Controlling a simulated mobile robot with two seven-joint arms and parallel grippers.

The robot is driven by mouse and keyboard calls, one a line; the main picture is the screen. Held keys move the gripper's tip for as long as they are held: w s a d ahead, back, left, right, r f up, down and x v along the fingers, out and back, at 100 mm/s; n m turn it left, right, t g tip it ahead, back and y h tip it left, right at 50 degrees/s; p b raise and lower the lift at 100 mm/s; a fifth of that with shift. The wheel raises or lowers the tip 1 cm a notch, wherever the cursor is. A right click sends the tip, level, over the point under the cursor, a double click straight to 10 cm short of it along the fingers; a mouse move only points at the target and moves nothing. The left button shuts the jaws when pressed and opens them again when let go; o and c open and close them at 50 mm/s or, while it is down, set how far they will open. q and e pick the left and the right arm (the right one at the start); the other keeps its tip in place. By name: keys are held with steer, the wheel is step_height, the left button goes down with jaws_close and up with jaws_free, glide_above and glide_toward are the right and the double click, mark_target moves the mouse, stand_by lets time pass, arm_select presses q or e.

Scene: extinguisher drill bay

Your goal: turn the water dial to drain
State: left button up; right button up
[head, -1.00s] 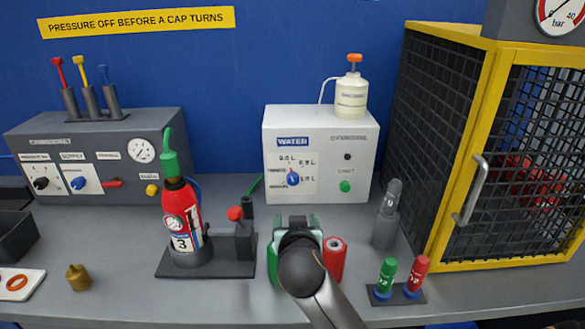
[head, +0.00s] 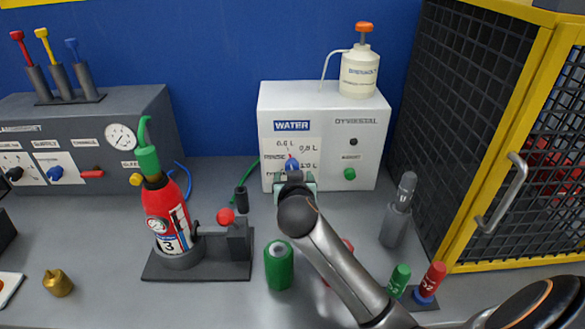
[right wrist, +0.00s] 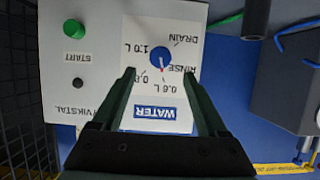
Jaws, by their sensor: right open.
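The white water unit (head: 318,110) stands against the blue wall. Its blue water dial (head: 292,165) has a red-and-white pointer and shows just above my right gripper (head: 296,182) in the head view. The right wrist view shows the panel upside down, with the dial (right wrist: 160,56) just past and between the fingertips of my right gripper (right wrist: 160,73). The jaws are open, apart from the dial. The pointer is toward the 0.6 L mark; the DRAIN label (right wrist: 184,36) is on the dial's opposite side. My left gripper is not in view.
A green start button (head: 349,174) is right of the dial. A red extinguisher (head: 168,215) in a stand is at the left. A green cylinder (head: 279,266) stands near my forearm, which partly hides a red one. A yellow-framed cage (head: 480,130) bounds the right.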

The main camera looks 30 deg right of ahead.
mark_target(292, 168)
steer(key=x, duration=0.7)
jaws_close()
stand_by(0.6)
